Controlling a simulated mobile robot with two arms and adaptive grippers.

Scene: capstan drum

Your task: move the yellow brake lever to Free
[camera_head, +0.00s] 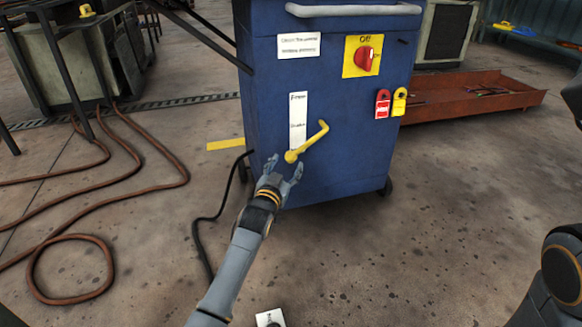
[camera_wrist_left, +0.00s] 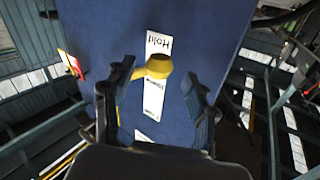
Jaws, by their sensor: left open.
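The yellow brake lever (camera_head: 308,142) is on the lower front of the blue cabinet (camera_head: 350,165). It slants from a thick round end at lower left up to a thin end at upper right. My left gripper (camera_head: 283,168) is open just in front of the thick end. In the left wrist view the lever's thick yellow end (camera_wrist_left: 158,66) shows between the spread fingertips (camera_wrist_left: 160,74); contact cannot be made out. The rest of the lever is partly hidden behind one finger. A white label strip (camera_head: 298,120) with words at its top and bottom is beside the lever.
A red rotary switch (camera_head: 365,58) on a yellow plate and red and yellow tags (camera_head: 390,104) are higher on the cabinet. A grey handle bar (camera_head: 350,10) crosses its top. A rust-red tray (camera_head: 470,97) stands behind at right. Brown hoses (camera_head: 130,150) lie on the floor at left.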

